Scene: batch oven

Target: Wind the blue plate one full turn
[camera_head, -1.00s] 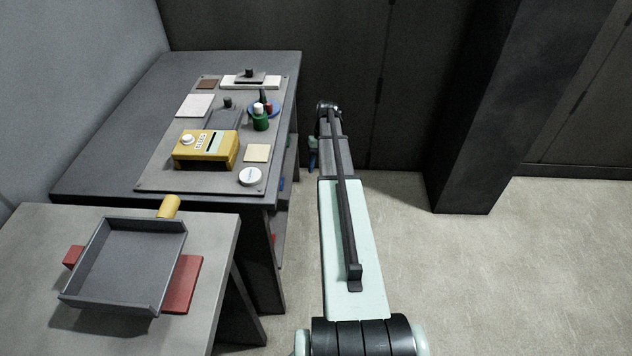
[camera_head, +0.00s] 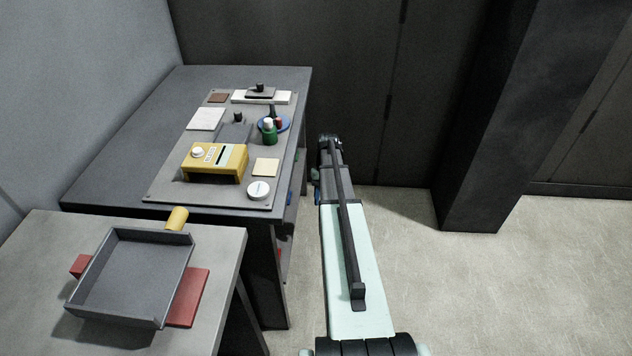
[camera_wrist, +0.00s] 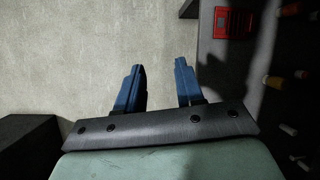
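The blue plate (camera_head: 287,122) is a small round disc on the grey panel (camera_head: 165,194) on top of the dark table, near the panel's right edge. A green bottle-like piece (camera_head: 269,132) with a white top, a red piece and a dark upright piece stand on or in front of it and hide part of it. My gripper shows in the wrist view (camera_wrist: 158,85), with two blue fingers apart and nothing between them, over bare floor. In the head view my arm reaches forward to the right of the table, apart from the plate.
A yellow box (camera_head: 214,162) with a white knob, a white round dial (camera_head: 259,190) and several flat tiles share the panel. A grey tray (camera_head: 132,277) on red blocks stands on the nearer table. A red case (camera_wrist: 233,22) shows in the wrist view. Floor to the right is clear.

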